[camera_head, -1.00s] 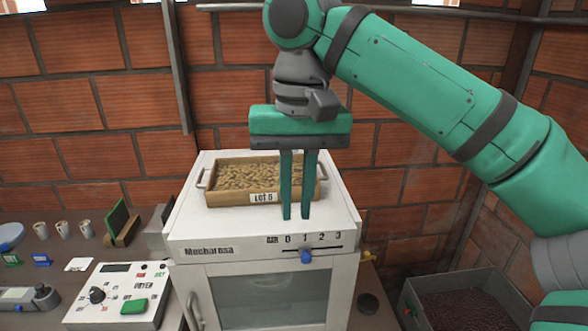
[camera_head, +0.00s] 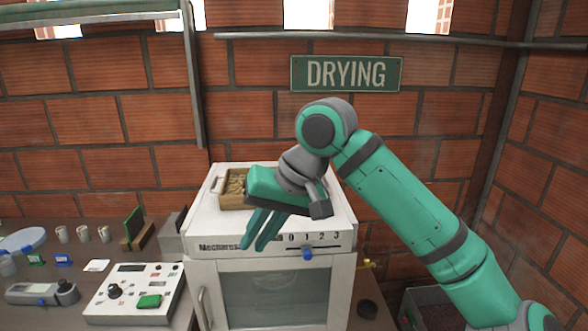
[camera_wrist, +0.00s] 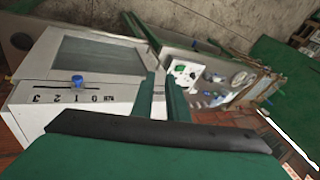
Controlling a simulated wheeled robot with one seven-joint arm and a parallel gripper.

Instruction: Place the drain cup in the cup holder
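My gripper (camera_head: 254,246) is tilted, its fingers pointing down and to the left in front of the white dryer's top front edge. Its two fingers are apart with nothing between them; the wrist view also shows the empty gap (camera_wrist: 160,82). Small pale cups (camera_head: 83,233) stand in a row on the counter at the left, well away from my gripper. A grey cup (camera_head: 7,266) is partly cut off at the left edge. I cannot tell which is the drain cup, and I cannot make out the cup holder.
The white dryer (camera_head: 230,269) carries a wooden tray (camera_head: 233,202), partly hidden by my gripper. Its blue slider knob (camera_head: 307,253) is close to my fingers. A control box (camera_head: 130,293), a handheld meter (camera_head: 42,293) and a dark-green board (camera_head: 133,224) occupy the left counter.

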